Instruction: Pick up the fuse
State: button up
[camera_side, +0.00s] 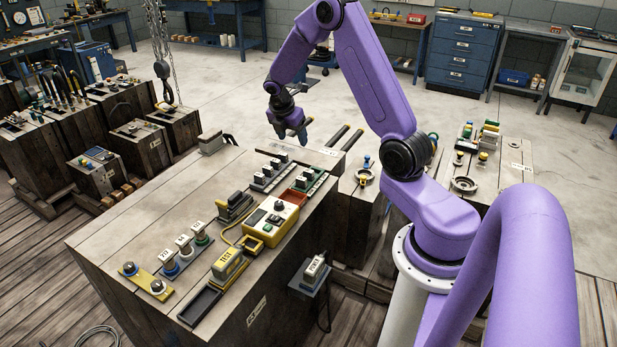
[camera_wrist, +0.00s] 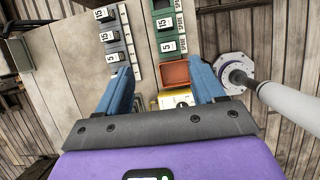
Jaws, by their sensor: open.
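Several small dark fuse blocks with white number labels sit on the wooden bench top. A second row marked SPARE has a block marked 5 (camera_wrist: 168,46). In the side view these rows (camera_side: 264,178) (camera_side: 304,182) lie toward the bench's far right. I cannot tell which one is the fuse meant. My gripper (camera_side: 293,138) (camera_wrist: 161,75) is open and empty, above the bench's far end. Its blue fingers point down and are apart from the blocks.
A red tray (camera_wrist: 175,73) lies at the end of the spare row. A yellow tester (camera_side: 272,221) stands beside the rows, with a yellow TEST block (camera_side: 228,263) in front. The bench's left surface (camera_side: 150,222) is mostly clear.

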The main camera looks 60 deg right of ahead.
jog(key=d, duration=0.1)
send_over(308, 171)
jog(key=a, duration=0.2)
jog(key=f, duration=1.1)
jog(key=shift+w+f, duration=0.35)
jog(key=shift+f, duration=0.05)
jog(key=x, duration=0.3)
jog(key=shift+s+f, duration=0.4)
jog(key=shift+d+f, duration=0.3)
jog(key=shift+f, duration=0.3)
jog(key=c, duration=1.1)
